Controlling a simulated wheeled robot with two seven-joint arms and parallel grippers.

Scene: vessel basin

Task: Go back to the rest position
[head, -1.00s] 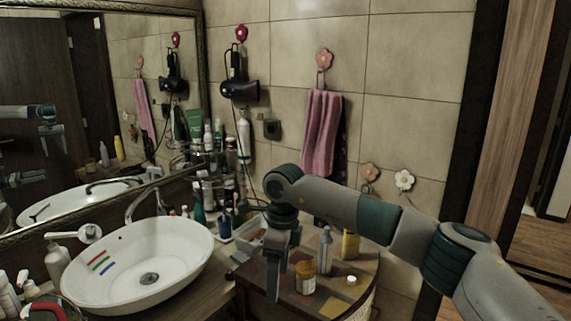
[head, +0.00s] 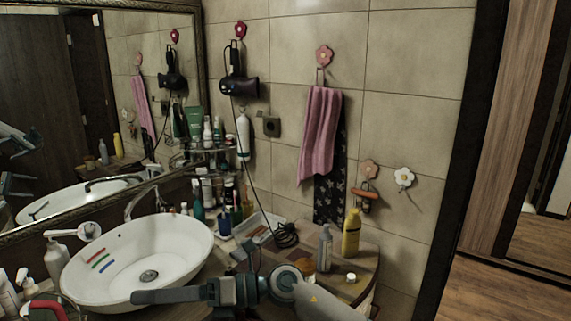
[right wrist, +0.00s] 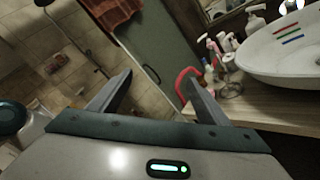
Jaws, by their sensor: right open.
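My right arm reaches in from the lower right in the head view, low over the counter. My right gripper (head: 172,296) points left in front of the white basin (head: 185,240), its fingers overlapping the basin's front rim in the picture. It holds nothing. In the right wrist view the two fingers of the right gripper (right wrist: 158,80) stand wide apart with nothing between them. The basin shows at the upper right there, with red, green and blue strips on its inner wall. My left gripper does not show directly in the head view.
Several toiletries crowd behind the basin. A pink towel (head: 320,130) and hair dryer (head: 238,88) hang on the wall.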

